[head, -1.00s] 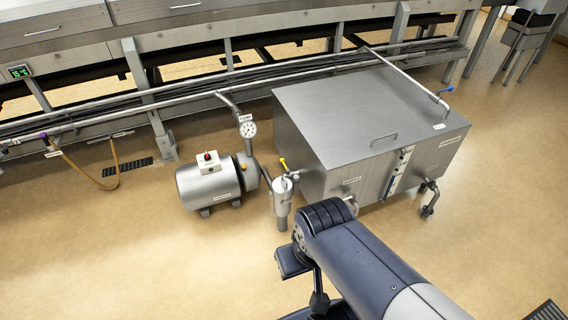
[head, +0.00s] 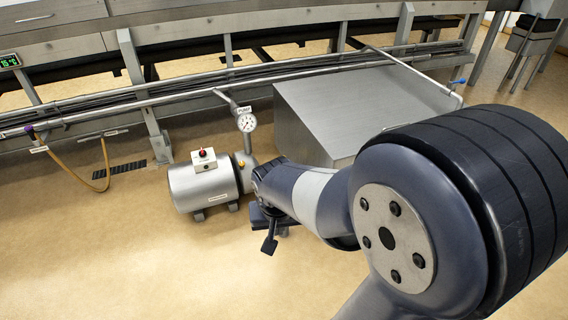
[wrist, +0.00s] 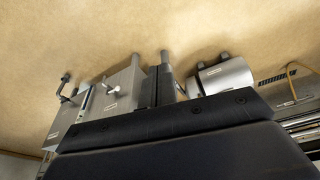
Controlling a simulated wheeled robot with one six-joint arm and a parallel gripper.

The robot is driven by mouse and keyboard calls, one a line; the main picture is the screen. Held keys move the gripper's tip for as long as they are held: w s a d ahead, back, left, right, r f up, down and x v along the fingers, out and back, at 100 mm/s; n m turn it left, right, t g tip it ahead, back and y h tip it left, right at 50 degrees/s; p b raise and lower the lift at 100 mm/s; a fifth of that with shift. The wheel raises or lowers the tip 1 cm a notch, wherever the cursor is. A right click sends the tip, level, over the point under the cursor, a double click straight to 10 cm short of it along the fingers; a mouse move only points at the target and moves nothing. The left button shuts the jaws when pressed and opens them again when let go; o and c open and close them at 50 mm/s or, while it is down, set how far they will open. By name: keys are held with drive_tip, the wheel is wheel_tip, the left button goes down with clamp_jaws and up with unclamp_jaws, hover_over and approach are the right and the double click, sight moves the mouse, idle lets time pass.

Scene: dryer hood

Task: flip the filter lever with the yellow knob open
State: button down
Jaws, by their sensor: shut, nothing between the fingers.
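In the wrist view, which is upside down, a grey upright part, probably the filter (wrist: 165,58), shows just beyond my fingers. My gripper (wrist: 157,80) shows in the wrist view as two dark fingers close together, shut and empty. They overlap the filter in the picture; whether they touch it I cannot tell. In the head view my wrist covers the spot between pump and tank.
The steel pump (head: 203,183) with a red button stands left of my wrist, and also shows in the wrist view (wrist: 226,76). A pressure gauge (head: 246,122) rises behind it. The large steel tank (head: 355,105) stands right, partly hidden by my arm. Floor at the left front is clear.

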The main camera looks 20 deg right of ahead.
drive_tip(key=w+f+b, duration=0.5)
drive_tip(key=f+b, duration=0.1)
drive_tip(key=f, duration=0.4)
drive_tip(key=w+a+f+m+b, duration=0.1)
drive_tip(key=w+f+b, duration=0.5)
drive_tip(key=f, duration=0.5)
drive_tip(key=w+a+f+m+b, duration=0.1)
drive_tip(key=w+f+b, duration=0.4)
drive_tip(key=f, duration=0.5)
drive_tip(key=shift+w+a+f+t+h+b, duration=0.15)
drive_tip(key=shift+w+f+t+h+b, duration=0.15)
drive_tip(key=shift+b, duration=0.35)
